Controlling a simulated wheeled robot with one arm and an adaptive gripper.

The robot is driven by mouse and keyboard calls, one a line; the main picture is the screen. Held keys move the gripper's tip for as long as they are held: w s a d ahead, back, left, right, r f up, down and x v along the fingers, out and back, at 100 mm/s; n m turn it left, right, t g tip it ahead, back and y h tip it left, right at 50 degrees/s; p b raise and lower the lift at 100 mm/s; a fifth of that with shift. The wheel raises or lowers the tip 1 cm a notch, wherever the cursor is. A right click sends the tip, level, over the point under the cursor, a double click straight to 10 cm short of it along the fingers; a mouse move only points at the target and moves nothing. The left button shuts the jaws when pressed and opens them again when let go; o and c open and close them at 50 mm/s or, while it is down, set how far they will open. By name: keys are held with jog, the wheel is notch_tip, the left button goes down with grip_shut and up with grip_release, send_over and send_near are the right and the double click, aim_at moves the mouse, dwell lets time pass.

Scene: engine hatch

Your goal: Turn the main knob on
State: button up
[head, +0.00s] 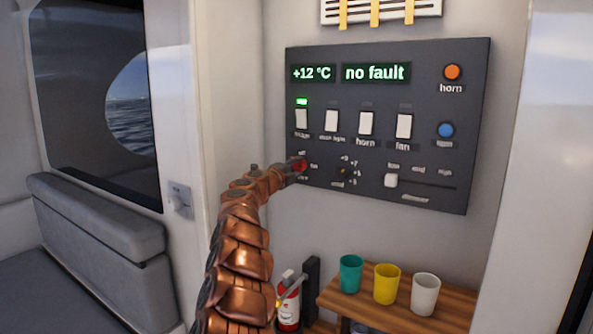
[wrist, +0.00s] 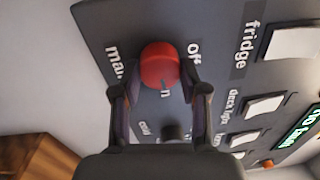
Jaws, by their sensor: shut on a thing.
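The main knob (wrist: 160,64) is red and round, on the dark control panel (head: 425,100). It also shows at the panel's lower left in the head view (head: 301,165), partly covered by my gripper (head: 296,170). In the wrist view my gripper (wrist: 162,84) has one finger on each side of the knob and is shut on it. The labels "off" and "main" are beside the knob; a letter "n" shows at its lower edge, the rest of that word hidden. I cannot tell which way the knob points.
A row of white switches (head: 366,124) is above the knob, with a green light (head: 302,101) lit over the leftmost. A small dark knob (head: 344,172) and a slider (head: 391,181) are to the right. Cups stand on a wooden shelf (head: 400,319) below; a red extinguisher (head: 288,308) is beside it.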

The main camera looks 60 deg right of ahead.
jog(key=shift+f+m, duration=0.1)
jog(key=shift+m, duration=0.5)
jog(key=o, duration=1.1)
jog(key=shift+o, duration=0.2)
jog(key=shift+a, duration=0.1)
jog(key=shift+a, duration=0.7)
jog(key=a, duration=1)
jog(key=shift+s+a+f, duration=0.15)
jog(key=shift+s+f, duration=0.05)
jog(key=shift+s, duration=0.1)
